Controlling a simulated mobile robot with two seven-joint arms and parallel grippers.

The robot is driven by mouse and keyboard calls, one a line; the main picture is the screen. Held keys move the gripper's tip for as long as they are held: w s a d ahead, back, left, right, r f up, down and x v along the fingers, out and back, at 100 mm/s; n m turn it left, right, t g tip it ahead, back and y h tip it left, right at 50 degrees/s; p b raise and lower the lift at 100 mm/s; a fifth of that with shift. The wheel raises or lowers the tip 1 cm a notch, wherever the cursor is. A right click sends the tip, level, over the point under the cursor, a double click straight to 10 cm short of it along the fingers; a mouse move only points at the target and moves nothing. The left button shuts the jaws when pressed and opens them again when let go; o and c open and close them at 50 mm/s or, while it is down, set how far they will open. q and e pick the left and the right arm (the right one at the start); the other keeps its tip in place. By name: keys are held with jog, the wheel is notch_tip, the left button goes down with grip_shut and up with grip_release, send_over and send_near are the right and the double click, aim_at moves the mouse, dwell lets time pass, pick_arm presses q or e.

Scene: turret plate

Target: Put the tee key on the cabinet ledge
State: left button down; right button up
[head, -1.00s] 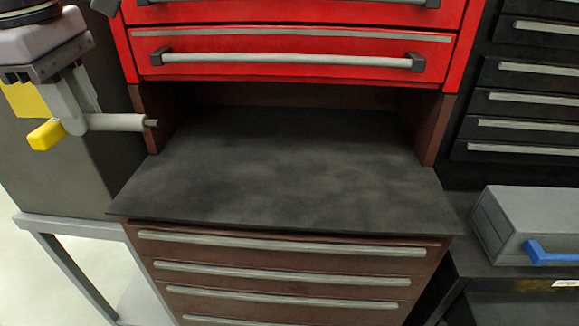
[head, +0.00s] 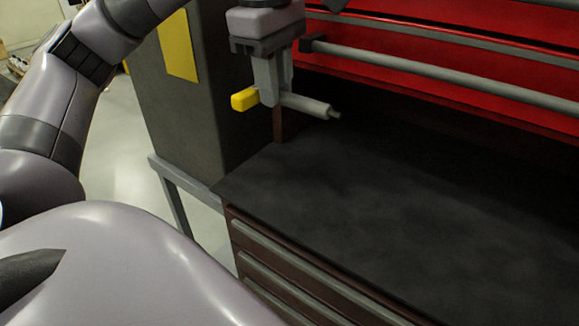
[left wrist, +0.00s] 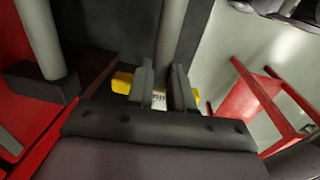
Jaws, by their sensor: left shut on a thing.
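The tee key has a yellow handle (head: 244,100) and a grey stem (head: 305,105) with a narrow tip. My left gripper (head: 272,92) is shut on the handle and holds the key in the air. The stem points right, in front of the left end of the recess. In the left wrist view the yellow handle (left wrist: 123,83) lies across between the fingers, and the stem (left wrist: 171,35) runs upward. The cabinet ledge (head: 370,215) is a bare dark top below the key, to its right; the exact height gap is unclear. My right gripper is out of view.
Red drawers (head: 430,55) with a long grey handle (head: 430,80) overhang the back of the ledge. Brown drawers (head: 290,265) are below it. A dark grey cabinet (head: 195,110) stands to the left beside a grey frame (head: 172,190). The ledge is clear.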

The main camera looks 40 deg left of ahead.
pick_arm(q)
jog(key=b, duration=0.4)
send_over(280, 186)
jog(key=f, duration=1.1)
jog(key=shift+s+f, duration=0.25)
jog(key=shift+f, duration=0.55)
jog(key=shift+f+b, duration=0.45)
jog(key=shift+f, duration=1.45)
jog(key=shift+f, duration=0.25)
jog(key=c, duration=1)
grip_release()
jog(key=shift+r, duration=0.1)
jog(key=shift+r, duration=0.1)
